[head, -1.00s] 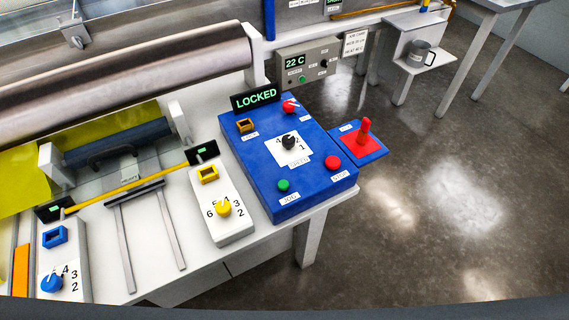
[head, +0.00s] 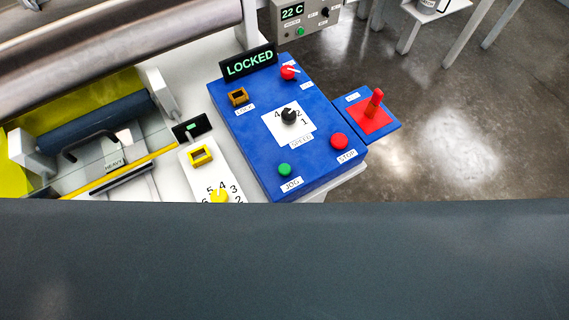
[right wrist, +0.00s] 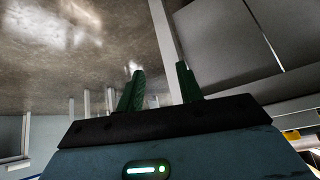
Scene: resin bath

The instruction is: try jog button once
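The green jog button (head: 284,170) sits at the near left of the blue control box (head: 252,150), just above a label reading JOG. It stands up and nothing touches it. A display on the box's far edge reads LOCKED (head: 249,63). In the right wrist view my right gripper (right wrist: 161,82) has its two dark green fingers apart with nothing between them. It is away from the button, with floor and grey panels beyond it. Neither gripper shows in the head view, and my left gripper is not seen.
The box also carries a red stop button (head: 339,141), a black speed knob (head: 289,115), a red knob (head: 289,72) and a yellow-brown socket (head: 238,96). A red lever (head: 374,104) stands on a side plate. A yellow knob (head: 219,195) is left. A dark surface hides the lower view.

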